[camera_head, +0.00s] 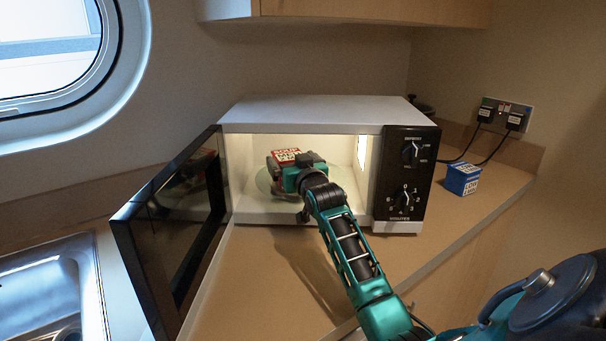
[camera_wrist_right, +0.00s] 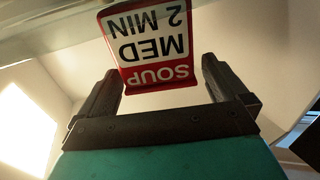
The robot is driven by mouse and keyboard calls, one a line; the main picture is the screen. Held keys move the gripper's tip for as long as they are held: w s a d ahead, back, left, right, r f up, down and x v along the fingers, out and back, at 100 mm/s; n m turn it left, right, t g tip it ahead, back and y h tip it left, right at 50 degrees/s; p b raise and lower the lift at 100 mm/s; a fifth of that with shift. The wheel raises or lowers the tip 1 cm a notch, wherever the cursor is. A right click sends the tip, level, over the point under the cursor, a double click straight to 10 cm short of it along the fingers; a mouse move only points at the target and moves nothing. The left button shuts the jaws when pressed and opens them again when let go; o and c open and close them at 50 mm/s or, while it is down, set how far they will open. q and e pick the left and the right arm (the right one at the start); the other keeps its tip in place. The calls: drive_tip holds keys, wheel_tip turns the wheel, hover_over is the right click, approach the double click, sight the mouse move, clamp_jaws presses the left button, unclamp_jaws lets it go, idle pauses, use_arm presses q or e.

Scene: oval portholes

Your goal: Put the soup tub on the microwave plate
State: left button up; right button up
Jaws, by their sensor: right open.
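The soup tub (camera_head: 287,156) is red with a white label on top and stands inside the open microwave (camera_head: 310,112). In the right wrist view its label (camera_wrist_right: 148,45) reads "SOUP MED 2 MIN" upside down. The pale round microwave plate (camera_head: 263,182) shows beneath and left of the tub; my gripper hides much of it, so the exact contact is hard to see. My right gripper (camera_head: 290,174) reaches into the microwave at the tub. Its fingers (camera_wrist_right: 160,72) are open, one on each side of the tub's near end, with gaps visible. My left gripper is not in view.
The dark microwave door (camera_head: 172,235) stands swung open at the left, beside a metal sink (camera_head: 55,285). A control panel with two dials (camera_head: 406,180) is right of the opening. A blue box (camera_head: 462,179) stands on the counter near plugged sockets (camera_head: 505,115).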

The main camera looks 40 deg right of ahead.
drive_tip(key=v, duration=1)
drive_tip(key=shift+s, duration=0.25)
